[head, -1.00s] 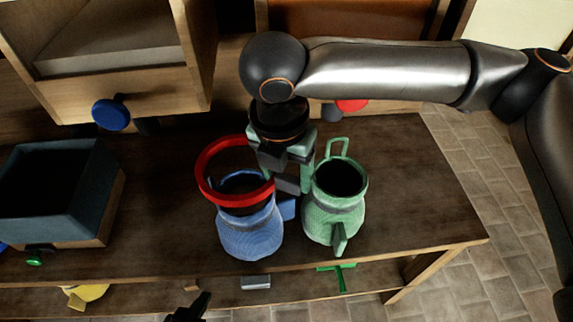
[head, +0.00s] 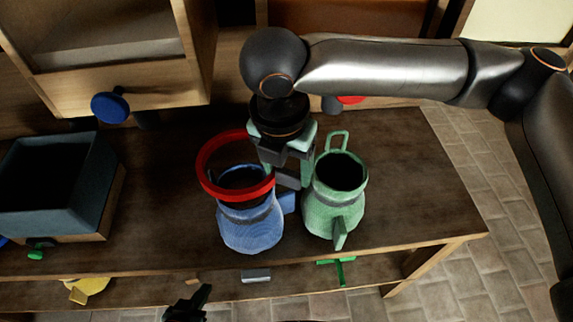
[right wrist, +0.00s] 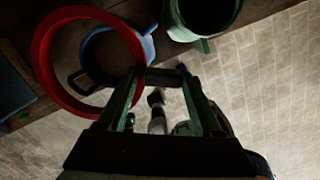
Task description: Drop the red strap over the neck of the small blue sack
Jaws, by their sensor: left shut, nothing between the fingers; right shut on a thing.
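The red strap (head: 207,184) is a stiff ring held by my right gripper (head: 286,172), which is shut on its right side. In the right wrist view the fingers (right wrist: 163,78) close at a dark piece beside the red strap (right wrist: 43,62). The small blue sack (head: 250,232) stands upright on the table, its dark mouth seen through the right part of the ring. The ring reaches further left and back than the mouth. I cannot tell whether it is above the neck or around it. My left gripper (head: 188,302) is shut and empty at the bottom edge.
A green sack (head: 333,210) with a loop handle stands close right of the blue one. A dark blue-grey bin (head: 85,205) is at the left of the table (head: 420,200). A cabinet with a blue knob (head: 110,107) is behind. Table is clear at right.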

